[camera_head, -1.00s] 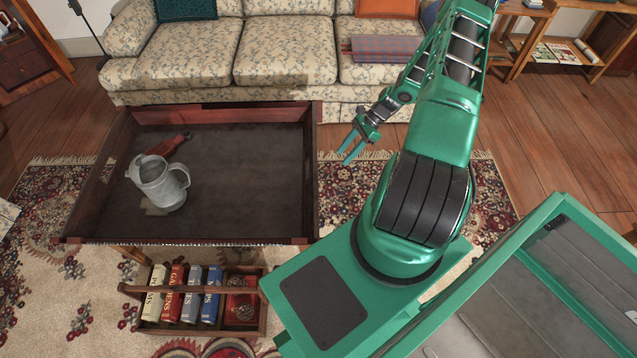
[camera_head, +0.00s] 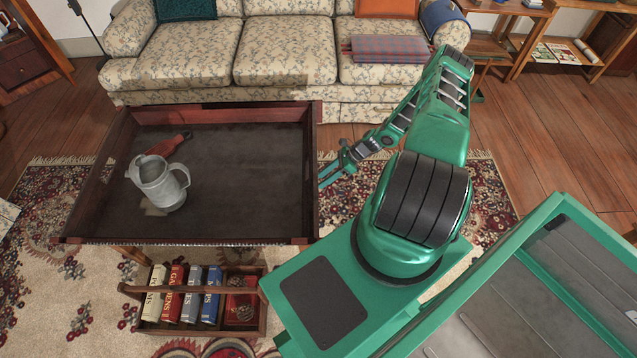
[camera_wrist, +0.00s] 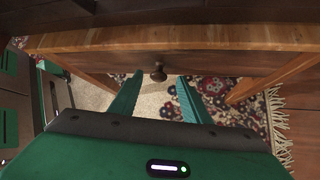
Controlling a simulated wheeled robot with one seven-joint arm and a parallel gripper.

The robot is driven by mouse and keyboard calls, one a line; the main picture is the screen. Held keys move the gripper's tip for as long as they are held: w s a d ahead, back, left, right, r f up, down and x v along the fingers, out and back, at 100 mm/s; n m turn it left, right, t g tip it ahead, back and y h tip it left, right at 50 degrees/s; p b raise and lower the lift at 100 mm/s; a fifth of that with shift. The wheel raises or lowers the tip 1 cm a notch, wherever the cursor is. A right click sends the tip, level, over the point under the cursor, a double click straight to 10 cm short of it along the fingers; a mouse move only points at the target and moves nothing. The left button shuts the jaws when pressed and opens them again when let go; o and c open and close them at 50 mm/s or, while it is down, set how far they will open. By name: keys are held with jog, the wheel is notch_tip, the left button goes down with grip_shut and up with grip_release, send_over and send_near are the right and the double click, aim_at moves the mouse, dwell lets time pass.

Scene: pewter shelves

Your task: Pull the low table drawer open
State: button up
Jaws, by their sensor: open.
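The low table (camera_head: 210,241) stands left of my arm in the head view, with a raised tray-like rim. In the wrist view its wooden edge (camera_wrist: 180,38) runs across the top, with the drawer front (camera_wrist: 220,62) below it. The drawer looks shut. A small round dark knob (camera_wrist: 158,74) sticks out from the drawer front. My gripper (camera_wrist: 160,82) is open, its two green fingers pointing at the drawer front, one on each side of the knob in the picture. Contact with the knob cannot be told. In the head view my gripper (camera_head: 325,178) is beside the table's right side.
A metal pitcher (camera_head: 160,185) and a reddish-brown object (camera_head: 168,145) sit on the table. A wooden book caddy (camera_head: 190,328) stands on the rug in front of it. A floral sofa (camera_head: 285,50) is behind.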

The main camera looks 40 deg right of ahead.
jog(key=shift+x, duration=1.45)
grip_shut()
